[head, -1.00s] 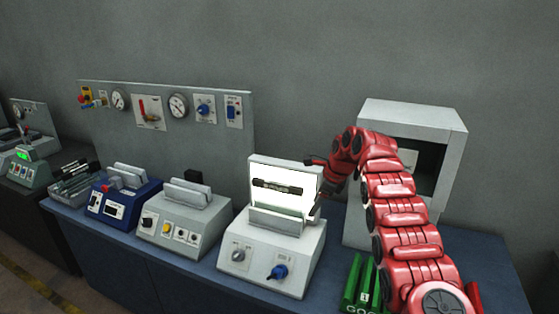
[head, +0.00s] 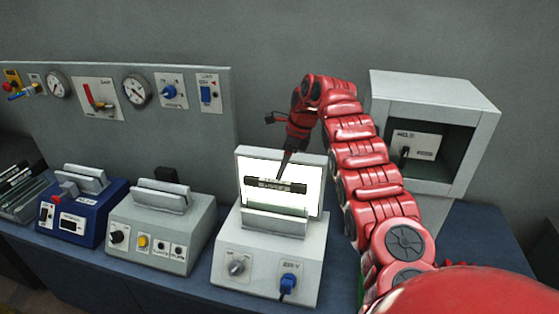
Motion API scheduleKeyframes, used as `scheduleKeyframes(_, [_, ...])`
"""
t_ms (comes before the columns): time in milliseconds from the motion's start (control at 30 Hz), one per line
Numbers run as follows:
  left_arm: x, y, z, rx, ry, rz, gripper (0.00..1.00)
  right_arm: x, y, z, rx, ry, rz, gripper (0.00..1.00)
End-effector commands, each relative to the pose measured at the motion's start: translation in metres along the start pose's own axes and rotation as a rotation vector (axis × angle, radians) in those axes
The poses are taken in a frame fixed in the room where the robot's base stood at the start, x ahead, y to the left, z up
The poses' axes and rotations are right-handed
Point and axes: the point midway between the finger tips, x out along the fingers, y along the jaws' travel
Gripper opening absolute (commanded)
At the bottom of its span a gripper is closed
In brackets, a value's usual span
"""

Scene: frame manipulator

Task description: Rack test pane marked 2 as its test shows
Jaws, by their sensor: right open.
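A white light box (head: 262,240) with a lit upright screen (head: 300,167) stands at the middle of the bench. A dark strip with unreadable lettering (head: 275,185) shows against the screen; I cannot tell if it belongs to a pane standing in the slot, and I see no readable 2. My right gripper (head: 284,170) is open, pointing down, with its tips just over the strip. I cannot tell whether they touch it. My left gripper is out of view.
A grey tester (head: 163,232) and a blue tester (head: 83,215) stand left of the light box. Dark-topped panes (head: 20,190) stand in a holder at far left. A grey open-fronted cabinet (head: 483,120) stands at right. A panel with gauges (head: 137,90) is behind.

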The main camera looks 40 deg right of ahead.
Motion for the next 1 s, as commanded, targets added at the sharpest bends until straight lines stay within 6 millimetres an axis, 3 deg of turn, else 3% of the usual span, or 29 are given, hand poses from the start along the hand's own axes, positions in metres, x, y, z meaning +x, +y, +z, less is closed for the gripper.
scheduleKeyframes(300, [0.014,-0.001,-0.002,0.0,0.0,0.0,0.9,0.035,0.002,0.001,-0.001,0.0,0.004,0.65])
scheduleKeyframes(400, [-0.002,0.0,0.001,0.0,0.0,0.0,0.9,0.055,0.001,0.0,-0.002,0.0,0.002,0.65])
scheduleKeyframes(600, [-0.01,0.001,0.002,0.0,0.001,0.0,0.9,0.075,0.001,0.001,-0.002,0.001,0.003,0.65])
scheduleKeyframes(1000, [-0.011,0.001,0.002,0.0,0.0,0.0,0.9,0.08,0.001,0.001,-0.002,0.0,0.0,0.63])
